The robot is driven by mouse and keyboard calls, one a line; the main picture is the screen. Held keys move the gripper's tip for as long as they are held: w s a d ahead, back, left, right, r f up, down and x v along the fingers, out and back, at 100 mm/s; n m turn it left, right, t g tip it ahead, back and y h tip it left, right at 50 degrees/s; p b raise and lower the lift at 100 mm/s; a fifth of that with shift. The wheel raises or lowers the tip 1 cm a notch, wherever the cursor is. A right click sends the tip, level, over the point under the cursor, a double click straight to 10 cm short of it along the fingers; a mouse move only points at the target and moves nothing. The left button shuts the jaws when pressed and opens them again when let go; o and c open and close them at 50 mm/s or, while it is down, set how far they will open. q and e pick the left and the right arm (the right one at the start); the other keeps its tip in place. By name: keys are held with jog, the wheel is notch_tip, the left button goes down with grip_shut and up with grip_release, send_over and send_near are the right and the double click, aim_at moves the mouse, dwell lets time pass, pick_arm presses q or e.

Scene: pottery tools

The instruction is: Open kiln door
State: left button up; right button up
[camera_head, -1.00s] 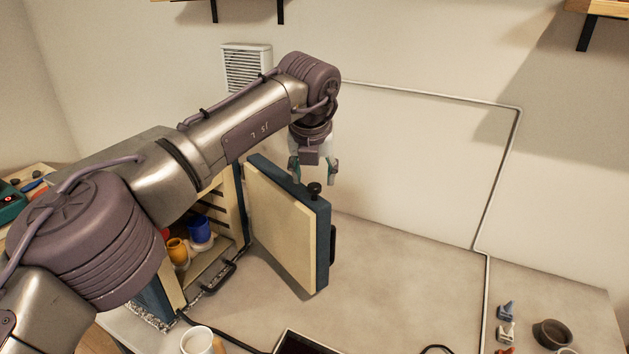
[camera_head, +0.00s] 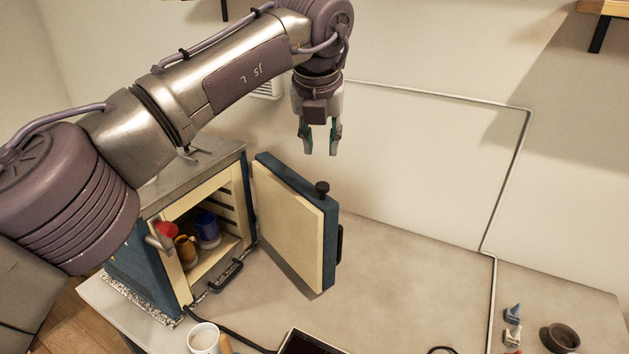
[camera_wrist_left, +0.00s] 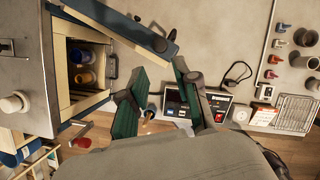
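The kiln (camera_head: 150,270) is a blue box with a cream lining, standing at the left of the table. Its door (camera_head: 290,225) stands wide open, swung out to the right, with a black knob (camera_head: 321,188) on its top edge. The left wrist view also shows the spread fingers (camera_wrist_left: 160,95), the kiln interior (camera_wrist_left: 85,65) and the door (camera_wrist_left: 125,25). My right gripper is not in view.
A white cup (camera_head: 203,338) and a dark-screened box (camera_head: 305,343) are at the table's front. Small clips (camera_head: 513,325) and a dark bowl (camera_head: 560,337) lie at the right.

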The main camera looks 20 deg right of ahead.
pick_arm(q)
jog(key=f+m+h, duration=0.1)
jog(key=f, duration=0.2)
jog(key=a+f+m+g+h+b, duration=0.1)
jog(key=f, duration=0.2)
jog(key=f+m+h+b, duration=0.1)
jog(key=f, duration=0.2)
jog(key=shift+w+a, duration=0.15)
jog(key=shift+a, duration=0.1)
grip_shut()
jog(key=m+t+h+b, duration=0.1)
jog(key=m+h+b, duration=0.3)
jog(key=m+h, duration=0.2)
send_near(316, 255)
jog(key=p+x, duration=0.5)
jog(key=shift+f, duration=0.45)
jog(key=shift+w+d+f, duration=0.15)
jog(key=shift+w+d, duration=0.1)
jog(key=shift+d, duration=0.45)
